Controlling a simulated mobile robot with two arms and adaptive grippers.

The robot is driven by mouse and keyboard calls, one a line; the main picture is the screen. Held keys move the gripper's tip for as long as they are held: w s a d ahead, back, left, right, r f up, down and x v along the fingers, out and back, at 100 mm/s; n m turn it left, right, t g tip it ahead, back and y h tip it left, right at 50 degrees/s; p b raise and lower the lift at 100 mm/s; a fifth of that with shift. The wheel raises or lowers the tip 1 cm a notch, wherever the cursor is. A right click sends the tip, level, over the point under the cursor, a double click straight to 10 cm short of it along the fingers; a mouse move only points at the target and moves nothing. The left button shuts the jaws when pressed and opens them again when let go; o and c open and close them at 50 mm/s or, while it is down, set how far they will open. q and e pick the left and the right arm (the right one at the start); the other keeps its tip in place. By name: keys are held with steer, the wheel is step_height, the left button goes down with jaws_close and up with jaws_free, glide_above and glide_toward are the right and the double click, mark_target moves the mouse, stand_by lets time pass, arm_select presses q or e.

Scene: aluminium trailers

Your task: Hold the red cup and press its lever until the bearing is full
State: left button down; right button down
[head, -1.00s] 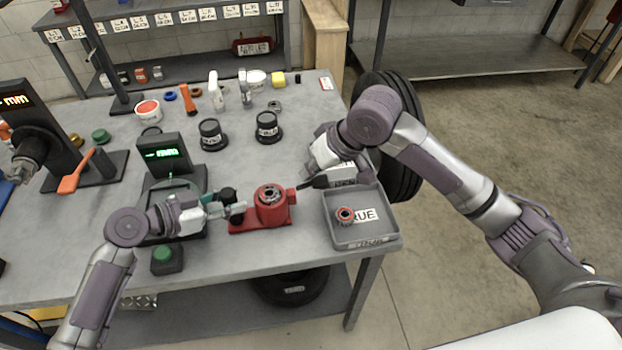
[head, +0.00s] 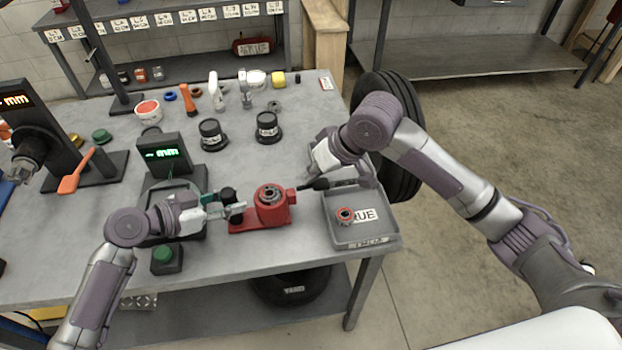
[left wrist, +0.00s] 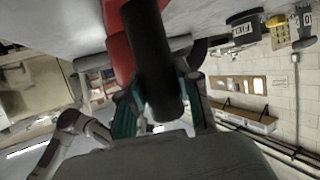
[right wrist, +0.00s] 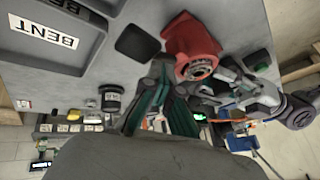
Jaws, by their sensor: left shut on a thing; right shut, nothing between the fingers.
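The red cup (head: 272,210) stands on its red base near the front of the grey table, with a ring-shaped bearing (head: 270,193) in its top. In the left wrist view that post (left wrist: 155,60) covers much of the grip. My right gripper (head: 303,187) is shut and empty, its tips near the short red stub (head: 291,196) on the cup's right side. The right wrist view shows the cup (right wrist: 190,42) just beyond the fingers; contact cannot be told.
A grey tray marked TRUE (head: 365,241) holds a red-ringed bearing (head: 344,214) at right. Another tray marked BENT (right wrist: 85,62) lies behind it. A gauge with a green display (head: 163,152), a green button (head: 163,254) and two black pots (head: 267,128) stand nearby.

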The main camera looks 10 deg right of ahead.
mark_target(302, 186)
steer(key=shift+d+f, duration=0.2)
steer(key=shift+f, duration=0.4)
stand_by(0.6)
steer(key=shift+r, duration=0.1)
steer(key=shift+a+r, duration=0.25)
steer(key=shift+r, duration=0.5)
steer(key=shift+a+r, duration=0.2)
steer(key=shift+r, duration=0.5)
steer(key=shift+r, duration=0.1)
steer(key=shift+a+r, duration=0.25)
steer(key=shift+r, duration=0.5)
steer(key=shift+a+r, duration=0.25)
steer(key=shift+r, duration=0.55)
steer(key=shift+a+r, duration=0.25)
steer(key=shift+r, duration=0.5)
steer(key=r, duration=0.2)
steer(key=a+r, duration=0.1)
steer(key=shift+r, duration=0.35)
steer(key=shift+f, duration=0.15)
